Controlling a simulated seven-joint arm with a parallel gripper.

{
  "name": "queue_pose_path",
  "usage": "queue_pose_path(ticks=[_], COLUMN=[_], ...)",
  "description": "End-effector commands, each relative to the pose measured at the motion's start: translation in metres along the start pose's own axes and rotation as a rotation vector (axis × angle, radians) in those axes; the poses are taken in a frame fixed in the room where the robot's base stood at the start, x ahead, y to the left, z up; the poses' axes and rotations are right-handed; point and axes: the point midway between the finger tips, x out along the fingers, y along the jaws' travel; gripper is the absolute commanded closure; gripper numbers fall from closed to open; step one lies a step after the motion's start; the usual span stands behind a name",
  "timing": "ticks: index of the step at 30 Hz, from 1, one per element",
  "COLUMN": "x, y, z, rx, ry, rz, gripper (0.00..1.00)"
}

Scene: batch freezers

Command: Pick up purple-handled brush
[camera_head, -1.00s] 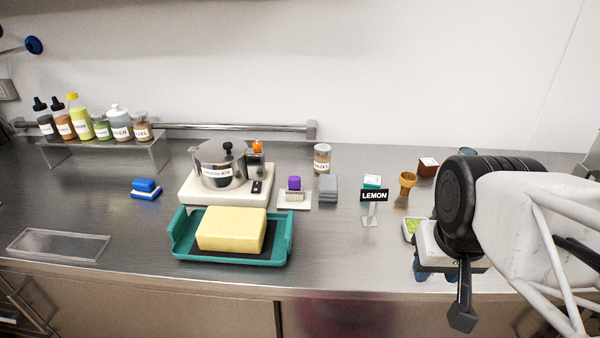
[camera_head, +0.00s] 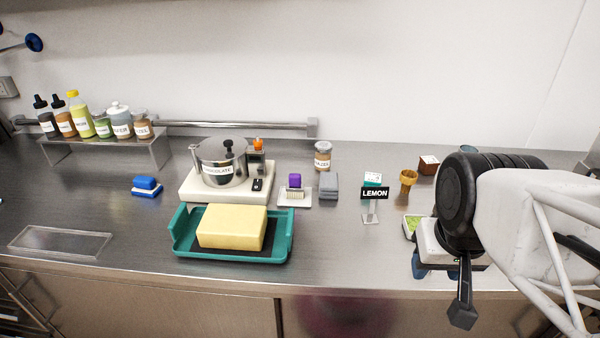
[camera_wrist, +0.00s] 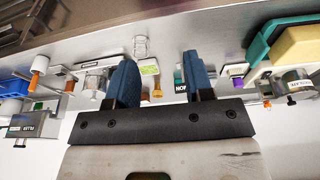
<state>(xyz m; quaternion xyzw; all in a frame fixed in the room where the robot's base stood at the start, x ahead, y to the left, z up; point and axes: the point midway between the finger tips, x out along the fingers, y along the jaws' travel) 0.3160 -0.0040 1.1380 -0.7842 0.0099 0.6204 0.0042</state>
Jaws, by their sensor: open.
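The purple-handled brush (camera_head: 294,182) stands on a small white tray (camera_head: 301,204) near the middle of the counter, purple handle up and pale bristles down. Its purple handle also shows small at the right in the wrist view (camera_wrist: 238,82). My gripper (camera_head: 441,268) is at the right front of the counter, well to the right of the brush, partly hidden by my own wrist. In the wrist view its two blue fingers (camera_wrist: 160,62) are spread apart with nothing held between them.
A grey block (camera_head: 328,187) stands close to the right of the brush. A pot (camera_head: 222,167) and a teal tray (camera_head: 183,245) with a yellow block are to its left. A LEMON sign (camera_head: 374,194) stands between brush and gripper. Bare counter lies in front of the brush.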

Motion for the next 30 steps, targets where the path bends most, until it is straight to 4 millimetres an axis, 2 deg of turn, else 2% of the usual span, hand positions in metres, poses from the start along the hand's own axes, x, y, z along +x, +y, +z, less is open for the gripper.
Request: queue_pose_path(ticks=[11,17,23,30], x=[0.0,0.002,0.008,0.021], y=[-0.001,-0.006,-0.021,-0.046], z=[-0.001,-0.011,-0.037,-0.08], rx=[0.003,0.046,0.151,0.331], ry=[-0.002,-0.026,-0.087,-0.195], rz=[-0.002,-0.032,-0.104,-0.217], gripper=[0.45,0.45,0.45,0.45])
